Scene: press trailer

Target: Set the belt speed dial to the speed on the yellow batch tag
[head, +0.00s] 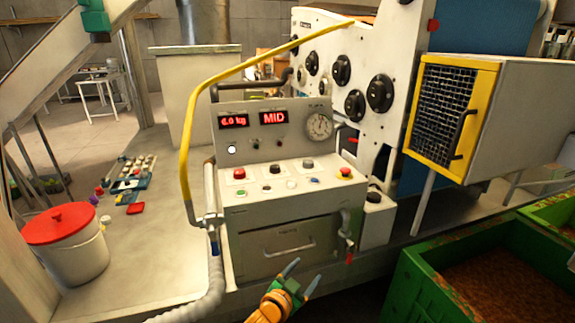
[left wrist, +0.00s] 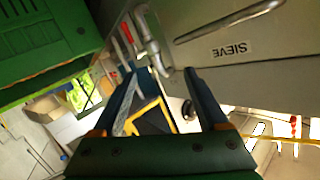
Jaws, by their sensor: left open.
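A grey control console (head: 240,212) stands in the middle of the head view. It has a red display reading MID (head: 273,118) and a smaller kg display (head: 233,121). A round pale-faced dial or gauge (head: 319,126) sits to their right; its markings are too small to read. I cannot tell which control is the belt speed dial. I can make out no yellow batch tag. My left gripper (head: 304,272) is open and empty, low in front of the console's drawer. In the left wrist view its fingers (left wrist: 163,76) point past a panel labelled SIEVE (left wrist: 232,49).
A white panel with several black knobs (head: 380,93) stands behind the console. A yellow hose (head: 186,150) arches over the console's left side. A yellow-framed mesh guard (head: 441,110) juts out at right. Green crates (head: 402,290) stand lower right. A red-lidded bucket (head: 75,262) is at left.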

